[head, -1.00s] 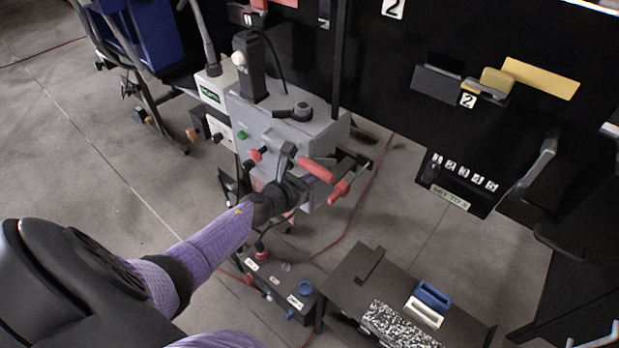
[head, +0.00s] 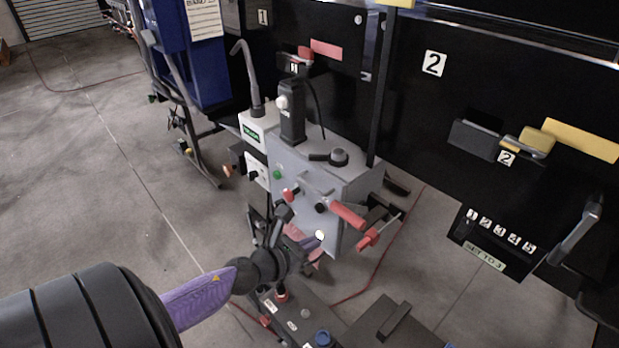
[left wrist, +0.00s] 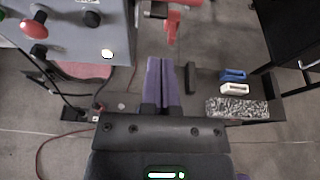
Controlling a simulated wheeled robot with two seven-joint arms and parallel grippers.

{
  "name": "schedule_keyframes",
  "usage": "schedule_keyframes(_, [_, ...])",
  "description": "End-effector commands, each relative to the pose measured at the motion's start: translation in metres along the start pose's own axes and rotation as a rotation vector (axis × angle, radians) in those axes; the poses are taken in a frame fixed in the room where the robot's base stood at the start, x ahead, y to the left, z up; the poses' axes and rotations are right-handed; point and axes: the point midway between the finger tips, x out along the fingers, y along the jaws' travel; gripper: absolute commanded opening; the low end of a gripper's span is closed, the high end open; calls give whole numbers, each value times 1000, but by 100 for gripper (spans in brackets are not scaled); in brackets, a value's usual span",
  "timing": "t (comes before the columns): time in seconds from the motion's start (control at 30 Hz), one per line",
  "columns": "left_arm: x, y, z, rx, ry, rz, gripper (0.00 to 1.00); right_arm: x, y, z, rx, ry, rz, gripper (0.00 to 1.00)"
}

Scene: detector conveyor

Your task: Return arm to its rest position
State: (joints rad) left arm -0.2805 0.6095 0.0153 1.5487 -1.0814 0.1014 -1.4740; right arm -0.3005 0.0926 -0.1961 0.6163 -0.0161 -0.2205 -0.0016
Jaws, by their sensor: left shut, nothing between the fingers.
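The grey box (left wrist: 70,40) is at the upper left there, and a red handle (left wrist: 172,20) is beyond the fingertips. My right gripper is not in view.
A dark low table (head: 375,318) stands at the bottom; in the wrist view a blue block (left wrist: 232,75), a white block (left wrist: 234,88) and a speckled block (left wrist: 237,108) lie on it. A black panel (head: 490,90) is at the right. Open floor (head: 90,200) is at the left.

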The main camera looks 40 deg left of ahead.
Motion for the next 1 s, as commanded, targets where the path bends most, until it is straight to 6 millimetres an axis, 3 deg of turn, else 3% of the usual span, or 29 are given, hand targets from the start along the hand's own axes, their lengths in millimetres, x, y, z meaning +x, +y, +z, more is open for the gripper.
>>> schedule_keyframes(0.43, [-1,0,-2,-5,2,1,0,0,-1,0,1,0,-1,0])
schedule_keyframes(0.5, [-1,1,-17,-96,26,21,0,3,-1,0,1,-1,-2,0])
schedule_keyframes(0.57, [-3,3,-53,-309,79,74,0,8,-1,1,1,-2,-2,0])
schedule_keyframes(0.67, [-19,-3,-149,-886,201,265,0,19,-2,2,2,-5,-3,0])
schedule_keyframes(0.7, [-32,-11,-191,-1133,243,375,0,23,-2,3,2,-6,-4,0])
schedule_keyframes(0.8, [-74,-44,-284,-1680,303,701,0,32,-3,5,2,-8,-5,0])
schedule_keyframes(0.9, [-123,-87,-353,-2090,290,1071,0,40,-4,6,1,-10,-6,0])
schedule_keyframes(1.0, [-166,-124,-393,-2333,219,1401,0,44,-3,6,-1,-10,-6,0])
